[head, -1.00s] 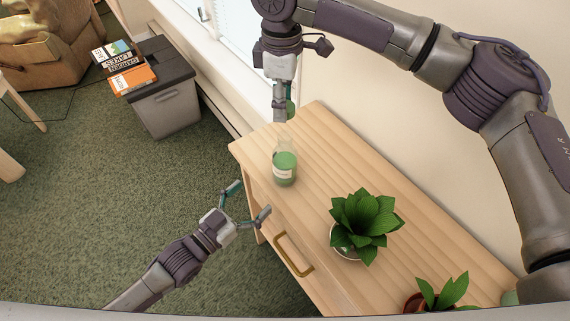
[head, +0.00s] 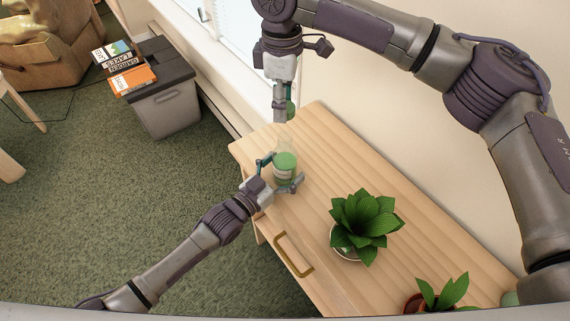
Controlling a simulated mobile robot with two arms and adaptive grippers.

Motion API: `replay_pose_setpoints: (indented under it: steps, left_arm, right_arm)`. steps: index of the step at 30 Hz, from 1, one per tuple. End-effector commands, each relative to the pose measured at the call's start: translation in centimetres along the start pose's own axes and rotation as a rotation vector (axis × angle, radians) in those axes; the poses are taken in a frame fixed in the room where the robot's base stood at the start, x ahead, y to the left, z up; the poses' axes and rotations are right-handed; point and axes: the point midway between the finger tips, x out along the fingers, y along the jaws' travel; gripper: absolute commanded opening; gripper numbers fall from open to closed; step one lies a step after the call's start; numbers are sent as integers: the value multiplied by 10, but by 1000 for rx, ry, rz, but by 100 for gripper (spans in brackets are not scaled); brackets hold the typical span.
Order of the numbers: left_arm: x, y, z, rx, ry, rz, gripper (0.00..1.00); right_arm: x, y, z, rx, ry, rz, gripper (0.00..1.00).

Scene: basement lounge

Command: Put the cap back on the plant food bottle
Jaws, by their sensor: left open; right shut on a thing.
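The plant food bottle (head: 286,162) stands upright near the far left end of the wooden table, clear with green contents and a pale label. My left gripper (head: 282,177) is open, with its fingers on either side of the bottle's lower part. I cannot tell whether they touch it. My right gripper (head: 281,112) is above and just behind the bottle, shut on a small green thing (head: 291,109), which looks like the cap. The fingers hide part of it. The bottle's mouth is hard to make out below that gripper.
A leafy potted plant (head: 362,222) stands mid-table, and a second plant (head: 440,293) is at the near end. The wooden table (head: 420,243) has a drawer handle (head: 294,254) in front. A grey bin (head: 165,106) with books stands on the carpet at left. The wall runs behind the table.

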Motion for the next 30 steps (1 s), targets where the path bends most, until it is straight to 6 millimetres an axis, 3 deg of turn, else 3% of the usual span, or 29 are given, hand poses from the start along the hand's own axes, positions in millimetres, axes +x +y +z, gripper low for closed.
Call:
replay_pose_setpoints:
  steps: [6,22,26,30]
  left_arm:
    - [0,0,0,0,0,0,90]
    - [0,0,0,0,0,0,2]
    - [0,0,0,0,0,0,0]
    - [0,0,0,0,0,0,0]
  right_arm:
    - [0,0,0,0,0,0,34]
    - [0,0,0,0,0,0,34]
    - [5,0,0,0,0,-2,34]
    - [26,-1,1,0,-2,-5,34]
